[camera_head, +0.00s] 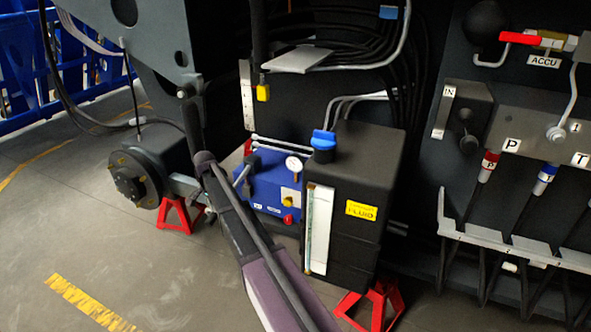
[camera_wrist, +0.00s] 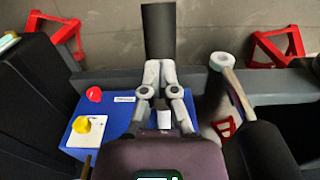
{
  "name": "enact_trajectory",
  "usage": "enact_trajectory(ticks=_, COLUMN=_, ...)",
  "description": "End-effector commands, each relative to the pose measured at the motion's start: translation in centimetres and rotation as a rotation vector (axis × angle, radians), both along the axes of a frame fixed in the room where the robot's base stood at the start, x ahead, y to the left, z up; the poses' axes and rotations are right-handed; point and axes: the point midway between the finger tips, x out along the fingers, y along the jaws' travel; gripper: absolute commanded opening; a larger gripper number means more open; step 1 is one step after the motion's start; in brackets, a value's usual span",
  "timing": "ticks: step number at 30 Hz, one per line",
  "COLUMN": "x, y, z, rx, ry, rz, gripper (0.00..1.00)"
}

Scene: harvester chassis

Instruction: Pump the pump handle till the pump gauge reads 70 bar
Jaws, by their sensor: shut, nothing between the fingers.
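The blue pump box (camera_head: 268,183) stands beside the black fluid tank, with a small round white gauge (camera_head: 294,163) on top. Its needle is too small to read. In the wrist view the pump box (camera_wrist: 113,112) lies below my gripper, with a yellow knob (camera_wrist: 88,130) and a red knob (camera_wrist: 94,94). My gripper (camera_wrist: 159,68) is shut and empty above the pump. A dark flat bar, apparently the pump handle (camera_wrist: 158,30), shows just beyond my fingertips. I cannot tell whether they touch.
The fluid tank (camera_head: 352,215) stands close on the right of the pump. A wheel hub (camera_head: 135,178) and a red stand (camera_head: 180,215) are on the left. A second red stand (camera_head: 375,305) is at the front. A rod with a round end (camera_wrist: 222,62) lies right of my fingers.

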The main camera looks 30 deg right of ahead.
Motion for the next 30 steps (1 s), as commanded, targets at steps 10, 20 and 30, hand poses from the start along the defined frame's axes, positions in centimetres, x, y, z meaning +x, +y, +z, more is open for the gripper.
enact_trajectory(ticks=10, x=0.1, y=-0.2, z=-2.2, rx=-0.001, ry=0.000, rz=0.000, gripper=0.00)
enact_trajectory(ticks=20, x=-0.1, y=0.0, z=-0.9, rx=0.002, ry=0.003, rz=0.001, gripper=0.00)
enact_trajectory(ticks=30, x=-0.2, y=0.2, z=2.5, rx=0.001, ry=0.002, rz=0.001, gripper=0.00)
